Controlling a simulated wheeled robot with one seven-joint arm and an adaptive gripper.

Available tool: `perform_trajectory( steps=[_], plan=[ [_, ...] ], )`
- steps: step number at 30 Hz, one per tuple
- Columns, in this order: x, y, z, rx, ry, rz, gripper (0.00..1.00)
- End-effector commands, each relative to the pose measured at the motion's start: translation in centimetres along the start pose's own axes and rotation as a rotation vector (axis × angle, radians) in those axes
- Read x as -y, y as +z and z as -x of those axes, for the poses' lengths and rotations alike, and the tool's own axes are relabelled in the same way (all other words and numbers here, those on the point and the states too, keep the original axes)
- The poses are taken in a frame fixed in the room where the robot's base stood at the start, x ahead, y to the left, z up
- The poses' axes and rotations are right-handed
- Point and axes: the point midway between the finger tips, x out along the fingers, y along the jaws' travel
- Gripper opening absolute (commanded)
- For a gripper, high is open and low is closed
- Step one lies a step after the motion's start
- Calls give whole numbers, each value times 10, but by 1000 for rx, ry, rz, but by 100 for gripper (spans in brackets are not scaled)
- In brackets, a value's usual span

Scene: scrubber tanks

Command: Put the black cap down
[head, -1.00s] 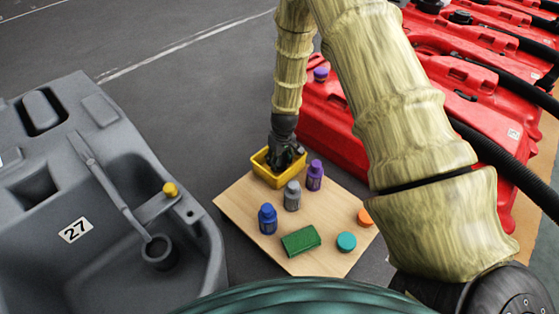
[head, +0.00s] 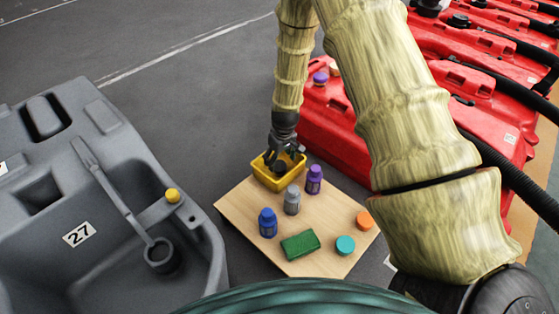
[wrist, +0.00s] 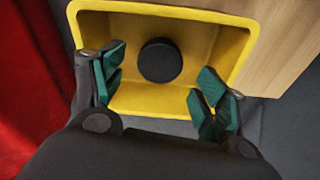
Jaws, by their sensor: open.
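The black cap (wrist: 159,61) lies inside the yellow bin (wrist: 250,22), on its floor, in the wrist view. In the head view the cap (head: 280,165) shows as a dark shape inside the yellow bin (head: 271,182). My gripper (wrist: 160,92) is open above the bin, its teal finger pads spread wide on either side of the cap and apart from it. In the head view my gripper (head: 284,155) hangs over the bin at the board's far corner.
A wooden board (head: 245,208) carries a blue bottle (head: 268,223), a grey bottle (head: 292,199), a purple bottle (head: 314,180), a green sponge (head: 300,245), a teal cap (head: 345,245) and an orange cap (head: 364,221). A grey tank (head: 110,250) stands left, red tanks (head: 330,125) right.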

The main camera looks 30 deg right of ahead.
Motion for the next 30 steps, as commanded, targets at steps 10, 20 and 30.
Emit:
perform_trajectory(
  steps=[10,20,30],
  plan=[
    [0,0,62,0,0,0,73],
    [0,0,85,0,0,-1,73],
    [0,0,85,0,0,-1,73]
  ],
)
